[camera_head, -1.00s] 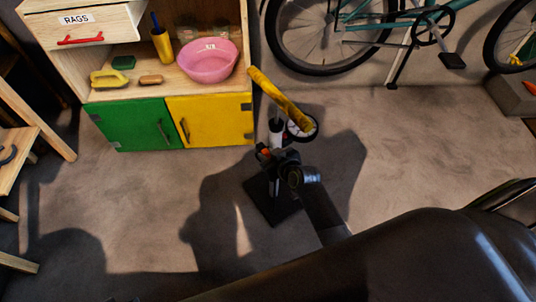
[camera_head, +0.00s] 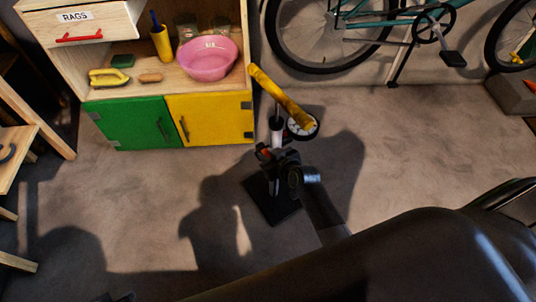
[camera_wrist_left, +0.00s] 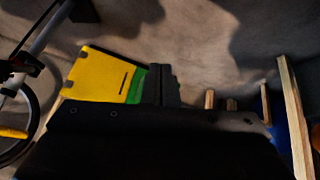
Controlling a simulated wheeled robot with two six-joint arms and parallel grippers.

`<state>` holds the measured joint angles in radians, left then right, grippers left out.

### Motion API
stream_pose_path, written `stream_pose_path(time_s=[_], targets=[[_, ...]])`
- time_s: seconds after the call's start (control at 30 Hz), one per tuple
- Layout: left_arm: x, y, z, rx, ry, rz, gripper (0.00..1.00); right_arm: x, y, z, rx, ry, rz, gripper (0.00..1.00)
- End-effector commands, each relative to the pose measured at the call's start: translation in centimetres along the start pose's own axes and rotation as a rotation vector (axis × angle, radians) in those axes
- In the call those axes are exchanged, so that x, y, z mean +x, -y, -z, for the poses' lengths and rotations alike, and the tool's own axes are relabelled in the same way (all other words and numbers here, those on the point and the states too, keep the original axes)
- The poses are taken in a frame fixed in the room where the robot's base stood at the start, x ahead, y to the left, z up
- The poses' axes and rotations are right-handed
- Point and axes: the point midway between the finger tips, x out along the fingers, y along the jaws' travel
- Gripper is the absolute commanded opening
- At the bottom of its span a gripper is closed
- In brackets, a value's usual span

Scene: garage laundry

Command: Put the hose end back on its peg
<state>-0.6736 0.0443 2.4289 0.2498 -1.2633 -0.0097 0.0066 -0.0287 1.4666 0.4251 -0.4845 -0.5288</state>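A floor pump with a yellow handle (camera_head: 281,97) and a round white gauge (camera_head: 302,127) stands on a black base (camera_head: 262,203) before the cabinet. My right gripper (camera_head: 268,153) is at the pump's upright, overlapping it in the head view. A small orange-red bit shows beside the fingers. Whether they are open or closed on anything is unclear. I cannot make out the hose end or its peg. My left gripper (camera_wrist_left: 165,86) shows only as a dark shape in the left wrist view, its fingers hard to tell apart.
The cabinet has a green door (camera_head: 138,125) and a yellow door (camera_head: 208,119); a pink bowl (camera_head: 207,62) sits on its shelf. A teal bicycle (camera_head: 365,25) stands behind right. A wooden stand (camera_head: 25,120) is at left. Floor (camera_head: 130,190) left of the pump is clear.

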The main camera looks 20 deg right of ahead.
Motion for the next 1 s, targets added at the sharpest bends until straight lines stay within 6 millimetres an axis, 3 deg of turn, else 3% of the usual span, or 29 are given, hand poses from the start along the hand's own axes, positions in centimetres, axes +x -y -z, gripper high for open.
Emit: stream_pose_path(time_s=[0.03,0.17,0.57,0.73,1.0], targets=[[0.0,0.0,0.0,0.000,0.000,0.000,0.00,0.0,0.0,0.0,0.000,0.000,0.000,0.30],[0.0,0.0,0.0,0.000,0.000,0.000,0.00,0.0,0.0,0.0,0.000,0.000,0.000,0.47],[-0.2,0.0,-0.2,-0.001,0.017,0.000,0.00,-0.8,0.0,0.0,0.001,0.001,-0.001,0.48],[0.0,0.1,-3.0,-0.018,0.159,-0.002,0.00,-3.6,0.0,0.1,0.000,0.002,-0.001,0.48],[1.4,1.1,-4.0,-0.025,0.225,0.041,0.00,-10.1,0.0,0.1,0.001,0.002,-0.001,0.48]])
